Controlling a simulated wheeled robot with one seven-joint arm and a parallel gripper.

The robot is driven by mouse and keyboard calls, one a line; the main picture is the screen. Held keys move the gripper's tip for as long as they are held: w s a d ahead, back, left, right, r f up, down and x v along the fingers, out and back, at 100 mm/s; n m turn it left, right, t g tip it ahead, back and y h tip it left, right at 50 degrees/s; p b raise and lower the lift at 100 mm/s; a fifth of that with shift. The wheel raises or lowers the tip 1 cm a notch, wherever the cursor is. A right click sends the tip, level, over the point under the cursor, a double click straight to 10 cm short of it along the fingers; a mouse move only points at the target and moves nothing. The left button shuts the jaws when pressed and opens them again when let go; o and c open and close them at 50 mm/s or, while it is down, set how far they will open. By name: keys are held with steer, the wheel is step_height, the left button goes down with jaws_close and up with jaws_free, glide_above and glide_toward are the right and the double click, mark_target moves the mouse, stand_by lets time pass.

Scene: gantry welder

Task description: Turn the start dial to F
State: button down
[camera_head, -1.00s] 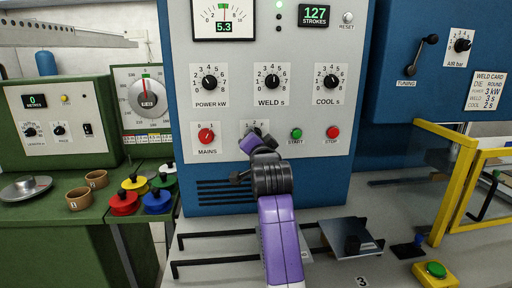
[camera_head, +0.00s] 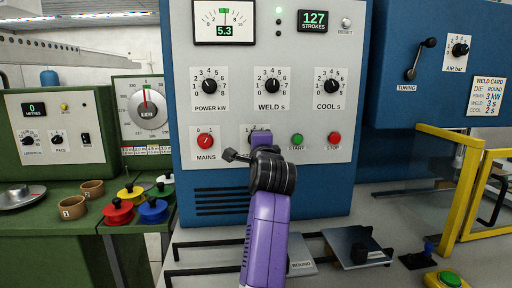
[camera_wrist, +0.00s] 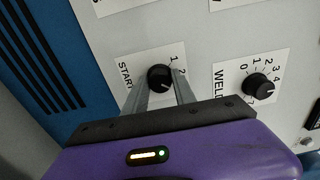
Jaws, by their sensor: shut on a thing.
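The start dial (camera_wrist: 159,77) is a round black knob on a white plate marked "STAR…", with 1 and 2 visible beside it in the wrist view. No F mark can be seen there, and where the knob points is hard to tell. My gripper (camera_wrist: 161,82) has one grey finger on each side of the knob and is shut on it. In the head view my purple and black arm covers the knob and most of its plate (camera_head: 261,129).
The red mains dial (camera_head: 205,141) is left of my wrist; the green start button (camera_head: 297,140) and red stop button (camera_head: 334,138) are to the right. The weld dial (camera_head: 272,86) sits just above. A dark plate (camera_head: 347,240) lies on the bench below right.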

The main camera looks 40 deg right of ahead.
steer(key=shift+f+m, duration=0.1)
steer(key=shift+m, duration=0.3)
steer(key=c, duration=1)
jaws_free()
steer(key=shift+b+v, duration=0.55)
steer(key=shift+v, duration=3.35)
